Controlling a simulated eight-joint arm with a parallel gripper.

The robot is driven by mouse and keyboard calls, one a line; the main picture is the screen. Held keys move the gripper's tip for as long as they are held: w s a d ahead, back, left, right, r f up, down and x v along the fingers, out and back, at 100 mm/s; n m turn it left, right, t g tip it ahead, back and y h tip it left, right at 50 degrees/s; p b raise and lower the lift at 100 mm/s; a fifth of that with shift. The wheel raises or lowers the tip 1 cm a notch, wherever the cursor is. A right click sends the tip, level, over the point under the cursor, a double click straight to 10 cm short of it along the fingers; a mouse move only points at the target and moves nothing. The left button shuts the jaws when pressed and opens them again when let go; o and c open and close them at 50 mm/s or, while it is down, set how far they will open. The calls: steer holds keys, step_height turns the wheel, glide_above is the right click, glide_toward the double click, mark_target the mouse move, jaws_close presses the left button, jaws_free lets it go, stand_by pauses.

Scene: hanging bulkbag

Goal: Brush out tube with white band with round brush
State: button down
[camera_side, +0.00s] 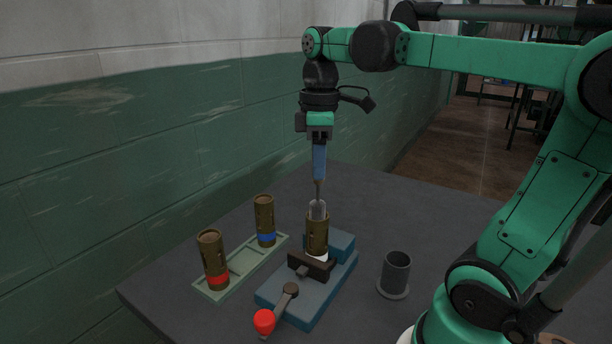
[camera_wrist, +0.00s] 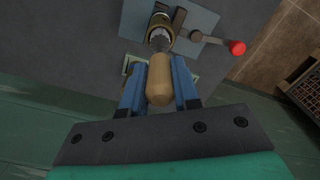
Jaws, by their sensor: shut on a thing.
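The brass tube with the white band (camera_side: 317,234) stands upright in a clamp on a blue base (camera_side: 300,296). Its white band shows low on the tube, just above the dark clamp jaw (camera_side: 311,265). My gripper (camera_side: 319,176) is above the tube, its blue fingers shut on the round brush (camera_side: 318,209) by its tan handle (camera_wrist: 160,80). The brush points down, with its pale bristles at the tube's mouth. Part of the bristles shows above the rim; how far the tip reaches inside is hidden. The tube's mouth also shows in the wrist view (camera_wrist: 160,22).
A red-banded tube (camera_side: 213,260) and a blue-banded tube (camera_side: 264,221) stand in a pale green tray (camera_side: 243,262) at left. The clamp's lever has a red knob (camera_side: 264,321). An empty grey holder (camera_side: 395,272) stands at right. A wall runs behind the table.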

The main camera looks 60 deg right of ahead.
mark_target(318, 183)
steer(key=shift+f, duration=2.65)
steer(key=shift+r, duration=2.25)
steer(key=shift+f, duration=2.25)
steer(key=shift+r, duration=2.25)
